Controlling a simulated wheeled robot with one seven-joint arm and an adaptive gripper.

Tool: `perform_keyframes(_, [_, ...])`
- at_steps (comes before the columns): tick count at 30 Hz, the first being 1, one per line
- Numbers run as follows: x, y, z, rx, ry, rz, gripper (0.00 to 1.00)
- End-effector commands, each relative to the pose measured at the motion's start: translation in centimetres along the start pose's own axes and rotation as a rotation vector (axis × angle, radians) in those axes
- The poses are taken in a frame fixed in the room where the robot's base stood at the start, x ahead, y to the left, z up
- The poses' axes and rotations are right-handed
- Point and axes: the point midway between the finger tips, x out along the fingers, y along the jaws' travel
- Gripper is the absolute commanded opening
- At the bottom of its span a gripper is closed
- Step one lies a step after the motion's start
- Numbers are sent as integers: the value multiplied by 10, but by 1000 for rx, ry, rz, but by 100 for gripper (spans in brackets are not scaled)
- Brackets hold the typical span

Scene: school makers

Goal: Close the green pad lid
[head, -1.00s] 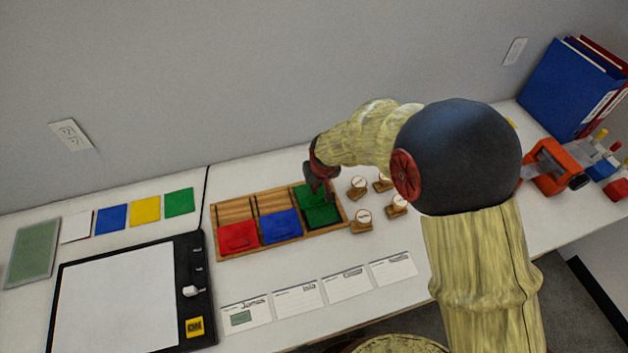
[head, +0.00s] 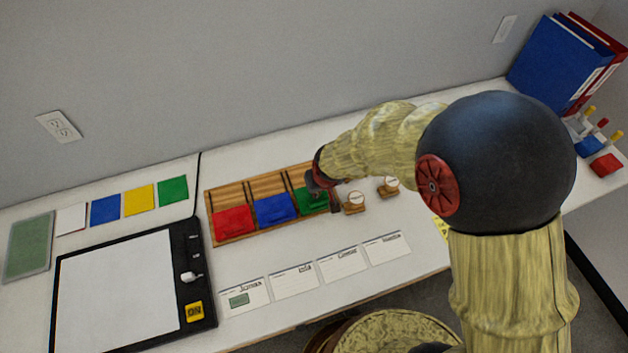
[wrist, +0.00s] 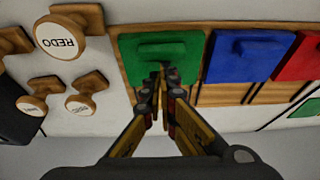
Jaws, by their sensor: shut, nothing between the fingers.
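The green pad lid (head: 312,201) is at the right end of the wooden pad tray (head: 232,199). It lies flat, in line with the blue lid (head: 275,209) and the red lid (head: 233,222). In the wrist view the green lid (wrist: 193,46) shows its raised green handle. My gripper (head: 317,187) is over the green pad's back part. In the wrist view my gripper's fingertips (wrist: 160,78) are together, empty, over the lid's edge beside the bare wood. I cannot tell whether they touch the lid.
Wooden stamps (head: 355,202) stand close to the tray's right; one reads REDO in the wrist view (wrist: 70,36). Name cards (head: 293,280) lie in front. A black-framed board (head: 208,295) and coloured squares (head: 139,200) are at the left. My arm hides part of the table's right.

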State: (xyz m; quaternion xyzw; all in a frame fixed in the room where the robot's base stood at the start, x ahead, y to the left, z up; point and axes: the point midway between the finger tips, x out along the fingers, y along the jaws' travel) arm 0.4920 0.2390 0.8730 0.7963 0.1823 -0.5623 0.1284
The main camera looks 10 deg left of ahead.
Motion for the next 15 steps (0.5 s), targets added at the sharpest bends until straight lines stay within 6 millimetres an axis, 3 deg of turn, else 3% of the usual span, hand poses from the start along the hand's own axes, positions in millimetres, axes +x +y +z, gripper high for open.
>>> perform_keyframes(10, [1,0,6,0,-11,1,0])
perform_keyframes(15, [-13,0,5,0,-9,0,0])
